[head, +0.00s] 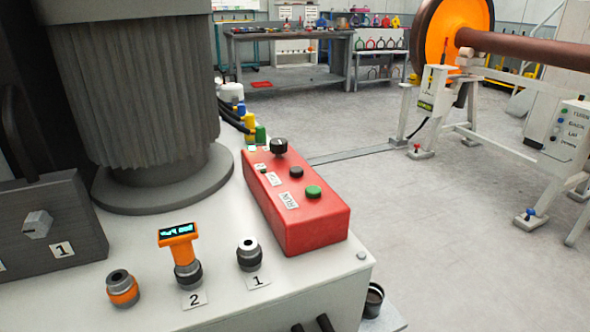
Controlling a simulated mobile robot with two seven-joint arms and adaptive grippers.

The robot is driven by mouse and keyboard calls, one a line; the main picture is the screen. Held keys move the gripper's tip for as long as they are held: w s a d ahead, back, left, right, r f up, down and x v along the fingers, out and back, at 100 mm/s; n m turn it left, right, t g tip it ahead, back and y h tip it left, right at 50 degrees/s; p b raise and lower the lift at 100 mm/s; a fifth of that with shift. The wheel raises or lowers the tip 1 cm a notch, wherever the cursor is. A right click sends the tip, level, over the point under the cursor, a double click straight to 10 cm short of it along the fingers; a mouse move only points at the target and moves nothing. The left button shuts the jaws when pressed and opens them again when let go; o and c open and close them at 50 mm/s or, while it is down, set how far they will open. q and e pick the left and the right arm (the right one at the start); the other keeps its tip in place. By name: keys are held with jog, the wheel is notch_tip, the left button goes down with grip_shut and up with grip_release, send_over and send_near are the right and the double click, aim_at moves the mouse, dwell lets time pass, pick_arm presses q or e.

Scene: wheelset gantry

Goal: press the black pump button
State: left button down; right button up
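A red control box (318,229) sits on the pale top of the machine, right of the large ribbed grey motor. On its top face is a small black button (296,172), between a green button (313,191) and a taller black knob (279,146). White labels lie beside them. The one by the green button reads RUN (288,200); the others are too small to read. The black button is unobstructed from this view. Neither of my grippers shows in the head view.
The ribbed motor (152,90) stands left of the box. An orange gauge (179,235) and fittings numbered 1 and 2 stand in front. Black hoses (233,121) run behind. A wheelset stand (434,90) is far right. The floor between is mostly clear.

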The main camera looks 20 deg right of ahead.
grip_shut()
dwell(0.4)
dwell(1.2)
